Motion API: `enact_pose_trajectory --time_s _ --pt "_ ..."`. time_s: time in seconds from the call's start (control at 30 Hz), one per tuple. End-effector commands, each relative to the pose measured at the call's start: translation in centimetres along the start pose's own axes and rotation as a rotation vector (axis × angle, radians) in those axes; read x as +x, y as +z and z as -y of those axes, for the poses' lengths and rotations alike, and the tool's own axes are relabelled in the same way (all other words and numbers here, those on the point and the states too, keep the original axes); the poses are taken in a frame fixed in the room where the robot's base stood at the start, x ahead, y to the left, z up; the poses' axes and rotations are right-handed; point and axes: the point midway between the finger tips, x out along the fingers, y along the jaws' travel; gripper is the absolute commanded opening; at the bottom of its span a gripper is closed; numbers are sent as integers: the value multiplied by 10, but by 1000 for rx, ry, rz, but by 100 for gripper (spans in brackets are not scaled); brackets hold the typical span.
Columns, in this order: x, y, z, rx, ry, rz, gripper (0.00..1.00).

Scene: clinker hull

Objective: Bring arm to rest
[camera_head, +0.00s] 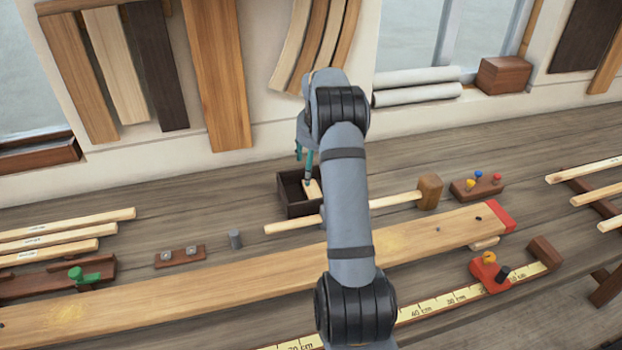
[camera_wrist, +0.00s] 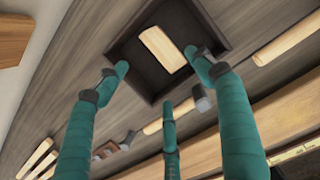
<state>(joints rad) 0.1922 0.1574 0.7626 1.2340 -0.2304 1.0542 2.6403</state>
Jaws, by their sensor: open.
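My gripper (camera_head: 308,168) has teal fingers and hangs over the dark open box at the middle of the bench. In the wrist view its fingers (camera_wrist: 157,64) are spread apart with nothing between them. The dark box (camera_head: 288,198) also shows in the wrist view (camera_wrist: 214,32). A pale wooden piece (camera_wrist: 162,50) lies in the box, apart from the fingers as far as I can tell. My arm hides part of the bench and the long plank in the head view.
A mallet (camera_head: 430,191) lies right of the box. A long plank (camera_head: 430,240) with a red end crosses the bench. Battens (camera_head: 70,231) lie left.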

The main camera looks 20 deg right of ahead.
Motion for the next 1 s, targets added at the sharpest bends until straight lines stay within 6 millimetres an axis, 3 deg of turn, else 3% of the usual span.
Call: enact_pose_trajectory --time_s 0.2,0.57,0.77,1.0 --pt "-14 0 0 -2 0 1 68" --pt "-12 0 0 -2 0 -1 68" --pt "8 -1 0 -1 1 -5 68" --pt "56 -1 -1 -2 2 -6 68"
